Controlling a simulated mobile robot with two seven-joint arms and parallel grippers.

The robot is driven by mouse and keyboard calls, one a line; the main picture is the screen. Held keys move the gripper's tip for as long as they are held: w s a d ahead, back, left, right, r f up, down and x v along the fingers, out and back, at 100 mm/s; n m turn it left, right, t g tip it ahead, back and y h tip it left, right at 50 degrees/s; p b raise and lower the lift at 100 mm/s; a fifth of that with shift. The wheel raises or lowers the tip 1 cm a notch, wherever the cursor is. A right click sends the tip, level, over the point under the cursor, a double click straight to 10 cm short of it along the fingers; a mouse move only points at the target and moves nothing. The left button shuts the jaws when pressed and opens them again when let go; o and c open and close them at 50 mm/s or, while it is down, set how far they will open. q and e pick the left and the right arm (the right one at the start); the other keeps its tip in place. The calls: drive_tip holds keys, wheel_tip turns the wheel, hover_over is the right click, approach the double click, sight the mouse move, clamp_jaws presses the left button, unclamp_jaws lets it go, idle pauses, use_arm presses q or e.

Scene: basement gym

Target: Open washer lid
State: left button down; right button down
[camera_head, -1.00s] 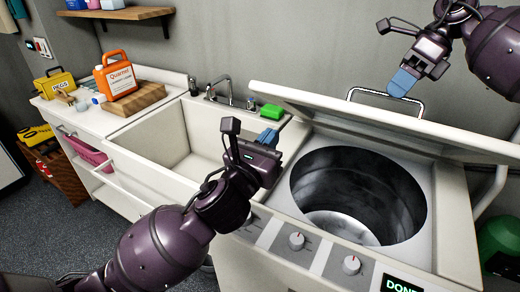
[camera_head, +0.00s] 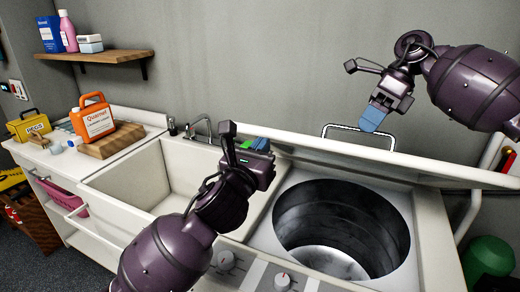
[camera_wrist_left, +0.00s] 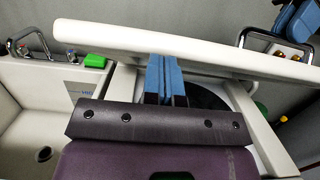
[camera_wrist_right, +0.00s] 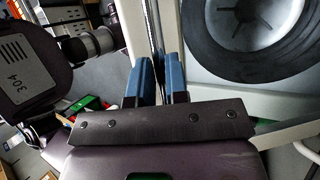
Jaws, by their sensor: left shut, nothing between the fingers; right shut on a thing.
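The washer's white lid (camera_head: 400,168) stands partly raised above the open round drum (camera_head: 340,232); its edge also crosses the left wrist view (camera_wrist_left: 190,49). A metal bar handle (camera_head: 342,127) shows behind the lid edge. My right gripper (camera_head: 373,118) is above and behind that edge, shut at the handle's right side; it appears to hold the handle, though the contact is unclear. My left gripper (camera_head: 254,145) is shut and empty near the lid's left end. Its blue fingers (camera_wrist_left: 165,80) sit close under the lid edge; I cannot tell if they touch.
A white sink (camera_head: 140,182) adjoins the washer on the left. An orange jug (camera_head: 93,120) stands on a wooden board on the counter. A green block (camera_wrist_left: 95,61) lies by the faucet (camera_head: 203,128). A green round object (camera_head: 488,258) is at the right.

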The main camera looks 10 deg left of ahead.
sight(267, 131)
use_arm(q)
drive_tip(key=shift+w+r, duration=0.55)
drive_tip(key=shift+r, duration=0.25)
use_arm(e)
drive_tip(key=shift+w+d+f, duration=0.1)
drive_tip(key=shift+w+f, duration=0.05)
drive_tip(key=shift+f, duration=0.25)
use_arm(q)
drive_tip(key=shift+w+r, duration=0.4)
drive_tip(key=shift+w, duration=0.05)
use_arm(e)
drive_tip(key=shift+f, duration=0.1)
use_arm(q)
drive_tip(key=shift+w+f, duration=0.1)
use_arm(e)
drive_tip(key=c, duration=1.1)
unclamp_jaws()
use_arm(q)
drive_tip(key=shift+d+f, duration=0.1)
drive_tip(key=shift+f, duration=0.05)
use_arm(e)
drive_tip(key=shift+r, duration=0.3)
